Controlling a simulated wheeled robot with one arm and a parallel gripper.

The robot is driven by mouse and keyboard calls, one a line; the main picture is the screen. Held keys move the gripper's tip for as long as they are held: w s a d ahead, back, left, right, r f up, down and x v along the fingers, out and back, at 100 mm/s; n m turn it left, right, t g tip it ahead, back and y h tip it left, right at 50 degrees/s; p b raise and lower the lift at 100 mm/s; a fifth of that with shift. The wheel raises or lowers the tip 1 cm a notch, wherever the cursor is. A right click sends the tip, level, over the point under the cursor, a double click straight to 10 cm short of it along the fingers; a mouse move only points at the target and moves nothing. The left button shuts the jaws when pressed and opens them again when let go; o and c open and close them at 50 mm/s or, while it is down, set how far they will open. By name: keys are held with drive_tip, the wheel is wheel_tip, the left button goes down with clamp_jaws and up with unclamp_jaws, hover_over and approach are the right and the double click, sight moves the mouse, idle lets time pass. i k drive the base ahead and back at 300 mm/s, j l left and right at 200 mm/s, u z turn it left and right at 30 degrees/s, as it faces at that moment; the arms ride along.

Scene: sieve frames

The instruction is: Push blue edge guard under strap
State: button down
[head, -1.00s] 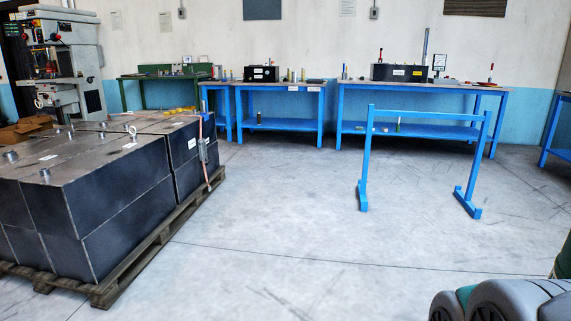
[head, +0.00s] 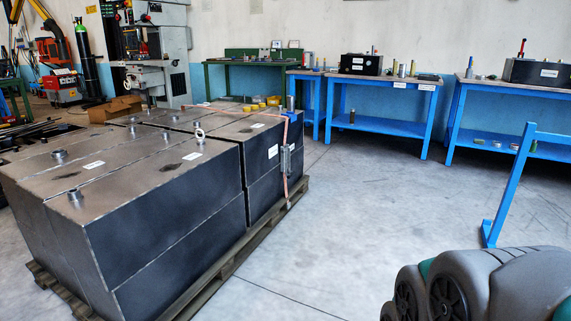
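An orange strap (head: 286,135) runs over the top of the far dark metal blocks (head: 265,180) and hangs down their right side. A grey ratchet buckle (head: 285,160) sits on its hanging part. Several small yellow pieces (head: 260,101) lie on top of the blocks near the strap. My gripper is not in view.
The blocks stand on a wooden pallet (head: 215,287), with lifting eyes and round studs on top. Blue workbenches (head: 385,128) and a green bench (head: 225,66) line the back wall. A blue frame (head: 510,187) stands at right. The floor between is clear.

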sight(290, 114)
drive_tip(key=i, duration=2.3)
